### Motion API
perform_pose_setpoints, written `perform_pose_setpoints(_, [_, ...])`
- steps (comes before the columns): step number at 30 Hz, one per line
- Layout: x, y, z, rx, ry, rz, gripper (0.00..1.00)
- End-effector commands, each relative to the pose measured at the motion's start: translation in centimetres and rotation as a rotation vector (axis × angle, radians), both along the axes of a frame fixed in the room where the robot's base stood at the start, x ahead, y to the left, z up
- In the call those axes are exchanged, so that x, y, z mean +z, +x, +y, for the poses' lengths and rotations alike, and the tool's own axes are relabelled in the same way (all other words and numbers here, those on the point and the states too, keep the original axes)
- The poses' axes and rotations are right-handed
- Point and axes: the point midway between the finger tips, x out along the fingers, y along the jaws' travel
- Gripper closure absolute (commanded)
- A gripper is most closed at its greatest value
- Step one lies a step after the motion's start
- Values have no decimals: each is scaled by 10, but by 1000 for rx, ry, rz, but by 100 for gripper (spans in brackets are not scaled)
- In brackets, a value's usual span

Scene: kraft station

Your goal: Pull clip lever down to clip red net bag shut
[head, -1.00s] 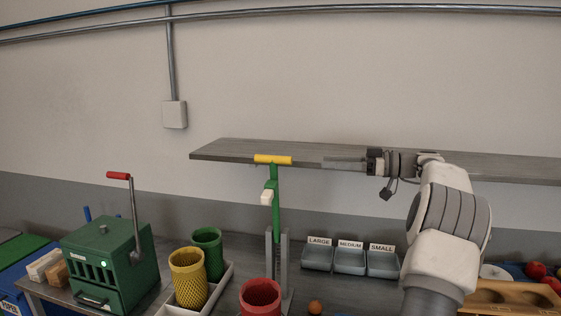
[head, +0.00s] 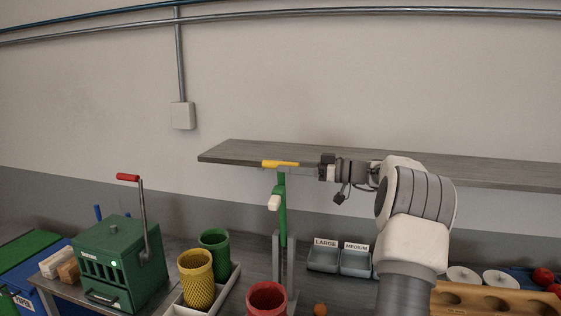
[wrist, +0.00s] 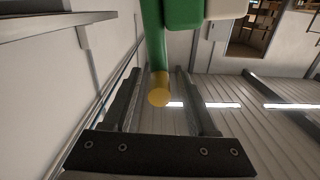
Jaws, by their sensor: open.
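The clip lever (head: 282,215) is a green upright arm with a yellow crossbar handle (head: 280,163) on top and a white block (head: 274,202) at its side. It stands on a grey post fixture. My gripper (head: 302,166) is open at the right end of the yellow handle, pointing left. In the wrist view the handle's round yellow end (wrist: 159,90) shows between the two spread fingers (wrist: 157,85), with the green lever behind it. Whether the fingers touch it I cannot tell. A red mesh container (head: 266,299) stands in front of the fixture; a separate red net bag is not clearly visible.
A grey shelf (head: 222,156) runs along the wall behind the handle and my arm. Yellow (head: 196,278) and green (head: 214,243) mesh containers stand in a tray at left, beside a green crank box (head: 112,258). Labelled bins (head: 323,259) and a wooden rack (head: 480,298) are at right.

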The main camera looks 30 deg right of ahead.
Motion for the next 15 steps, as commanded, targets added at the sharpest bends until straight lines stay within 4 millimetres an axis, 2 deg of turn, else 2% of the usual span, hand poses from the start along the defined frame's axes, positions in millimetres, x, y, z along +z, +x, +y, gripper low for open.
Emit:
perform_pose_setpoints(6, [1,18,16,0,1,1,42])
perform_pose_setpoints(15, [-1,21,18,-1,1,0,42])
